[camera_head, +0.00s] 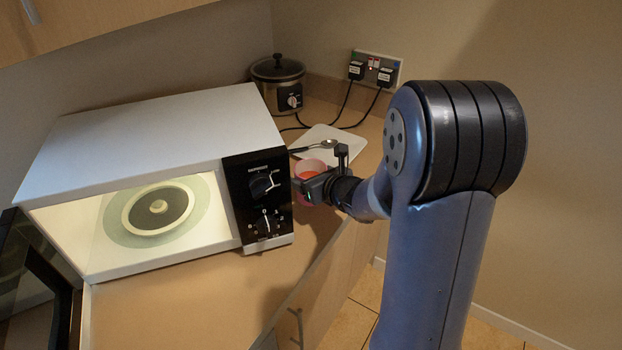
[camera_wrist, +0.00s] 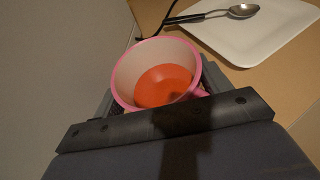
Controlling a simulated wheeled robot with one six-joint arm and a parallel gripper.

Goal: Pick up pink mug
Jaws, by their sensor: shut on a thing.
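The pink mug (camera_head: 308,172) stands close to the right side of the microwave, partly hidden by my gripper. In the wrist view the mug (camera_wrist: 124,76) shows a pink rim, a pale inside and orange-red contents at the bottom. Its handle points to the lower right in that view. My gripper (camera_head: 318,186) is shut on the mug, with a jaw at either side of it. I cannot tell whether the mug's base touches the counter.
An open white microwave (camera_head: 160,135) with a plate inside stands left of the mug. A white board or plate (camera_head: 345,140) with a spoon (camera_head: 325,144) lies behind it. A slow cooker (camera_head: 278,85) and wall sockets (camera_head: 375,70) are farther back. The counter's front edge is near my arm.

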